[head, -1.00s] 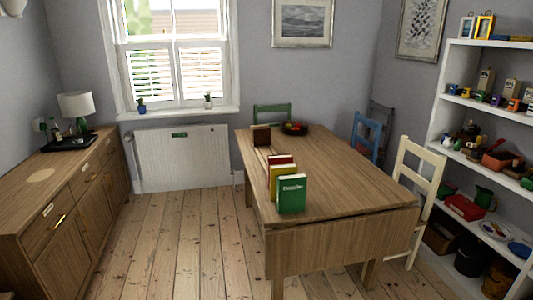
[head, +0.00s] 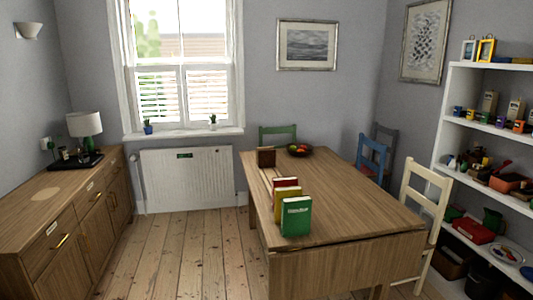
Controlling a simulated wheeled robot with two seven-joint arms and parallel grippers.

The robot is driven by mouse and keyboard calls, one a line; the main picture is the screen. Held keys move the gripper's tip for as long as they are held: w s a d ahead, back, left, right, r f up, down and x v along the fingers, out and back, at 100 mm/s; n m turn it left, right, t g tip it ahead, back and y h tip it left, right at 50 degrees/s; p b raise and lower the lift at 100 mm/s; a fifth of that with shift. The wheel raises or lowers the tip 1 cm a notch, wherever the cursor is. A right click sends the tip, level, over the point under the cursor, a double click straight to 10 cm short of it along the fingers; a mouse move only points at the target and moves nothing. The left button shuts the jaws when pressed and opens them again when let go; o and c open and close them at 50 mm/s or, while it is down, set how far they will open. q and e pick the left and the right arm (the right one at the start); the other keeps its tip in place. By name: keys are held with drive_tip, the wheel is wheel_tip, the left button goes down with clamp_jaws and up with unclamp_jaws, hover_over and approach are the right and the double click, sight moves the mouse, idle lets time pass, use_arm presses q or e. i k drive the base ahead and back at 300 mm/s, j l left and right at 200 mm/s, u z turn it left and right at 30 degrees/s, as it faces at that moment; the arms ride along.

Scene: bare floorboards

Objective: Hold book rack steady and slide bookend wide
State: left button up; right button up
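The book rack (head: 267,175) lies along the left side of the wooden table, with thin rails running from back to front. A brown wooden bookend (head: 266,157) stands upright at its far end. A green book (head: 296,217), a yellow book (head: 287,197) and a red book (head: 285,183) stand upright close together at the near end. A near bookend cannot be made out behind the books. The rails between the far bookend and the books look bare. Neither of my grippers is in view.
The table (head: 350,190) is mostly clear, with a fruit bowl (head: 300,151) at the back. A cream chair (head: 425,215) and a blue chair (head: 371,158) stand at its right. A sideboard (head: 65,215) is at left. Floor between is free.

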sight(266, 158)
drive_tip(key=i+j+u, duration=0.1)
drive_tip(key=u, duration=0.25)
drive_tip(key=i+u, duration=0.3)
drive_tip(key=i, duration=3.2)
drive_tip(key=i+j+z, duration=0.15)
drive_tip(key=i, duration=0.95)
drive_tip(key=i+j+z, duration=0.15)
drive_tip(key=i, duration=0.35)
